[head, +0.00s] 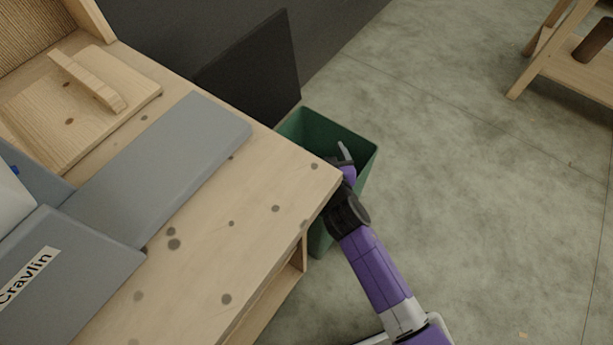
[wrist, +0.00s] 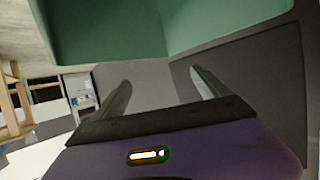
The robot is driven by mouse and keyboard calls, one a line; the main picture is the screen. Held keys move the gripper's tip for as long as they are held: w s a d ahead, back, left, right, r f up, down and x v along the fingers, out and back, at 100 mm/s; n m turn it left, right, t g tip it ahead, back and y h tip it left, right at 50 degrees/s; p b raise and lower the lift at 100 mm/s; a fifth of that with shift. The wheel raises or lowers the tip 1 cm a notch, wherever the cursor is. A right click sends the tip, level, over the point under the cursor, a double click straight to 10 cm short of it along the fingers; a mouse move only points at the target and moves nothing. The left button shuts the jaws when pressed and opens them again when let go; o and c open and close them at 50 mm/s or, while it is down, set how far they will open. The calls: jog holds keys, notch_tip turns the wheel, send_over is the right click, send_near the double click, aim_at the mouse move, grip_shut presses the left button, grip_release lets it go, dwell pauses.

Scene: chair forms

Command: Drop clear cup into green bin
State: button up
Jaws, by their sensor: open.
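The green bin (head: 330,132) stands on the floor just past the corner of the wooden table. My gripper (head: 344,152) is at the bin's opening in the head view, partly hidden by the table corner and my own arm. In the wrist view my gripper (wrist: 162,80) is open, its two fingers wide apart with nothing visible between them. Green bin walls (wrist: 150,32) fill the top of the wrist view. I see no clear cup in either view; the bin's bottom is hidden.
The wooden table (head: 231,224) fills the left, bearing a grey flat panel (head: 165,165), a grey box labelled "Cravlin" (head: 75,265) and a wooden board with a handle (head: 75,105). A dark panel (head: 258,75) leans behind the bin. Open concrete floor lies to the right.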

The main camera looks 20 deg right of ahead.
jog(key=shift+v, duration=1.95)
jog(key=shift+w+r, duration=0.1)
